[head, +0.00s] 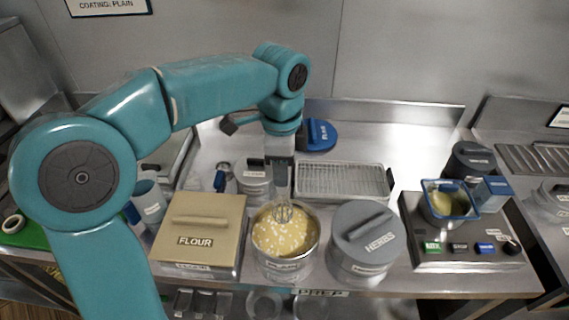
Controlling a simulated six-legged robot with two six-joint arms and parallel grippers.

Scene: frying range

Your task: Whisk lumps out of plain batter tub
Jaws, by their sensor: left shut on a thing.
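The batter tub (288,266) is a round metal tub near the counter's front edge, filled with yellow batter (270,235) dotted with pale lumps. A wire whisk (284,212) points down into the top of the batter; how deep its tip goes is hard to tell. My left gripper (281,180) is above the tub, shut on the whisk's upper part. Its fingers are small and partly merge with the whisk handle in the picture. My right gripper does not show.
A tan flour bin (200,222) stands left of the tub and a grey-lidded herbs tub (366,240) close on its right. Behind is a wire rack tray (342,181). A mixer-like station (463,236) with a blue-rimmed container (450,200) is at right.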

